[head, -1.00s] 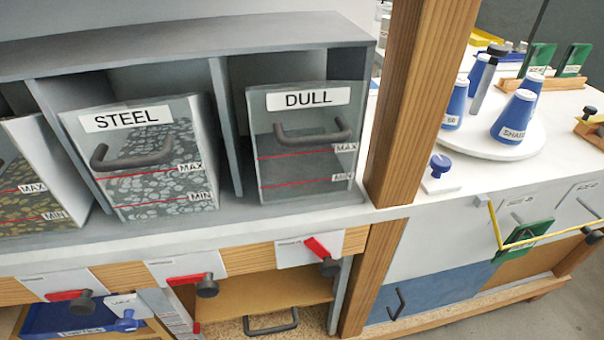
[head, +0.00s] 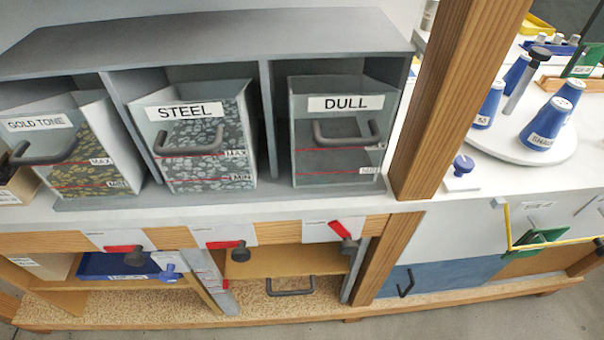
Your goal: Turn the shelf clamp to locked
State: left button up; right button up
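I cannot tell for sure which part is the shelf clamp. A blue knob (head: 170,273) sits on a small white plate low at the left, beside a blue tray in the lower shelf; its lettering is too small to read. A second blue knob (head: 463,165) stands on a white block on the counter, right of the wooden post. Neither of my grippers is in view.
Drawers marked gold tone (head: 75,150), steel (head: 195,140) and dull (head: 337,130) stand in a grey rack. Red levers (head: 222,245) with dark knobs line the counter's front edge. A wooden post (head: 455,100) rises at right. Blue cones (head: 545,125) stand on a white turntable.

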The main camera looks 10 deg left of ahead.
aim_at(169, 276)
jog(key=k+u, duration=0.2)
jog(key=u, duration=1.25)
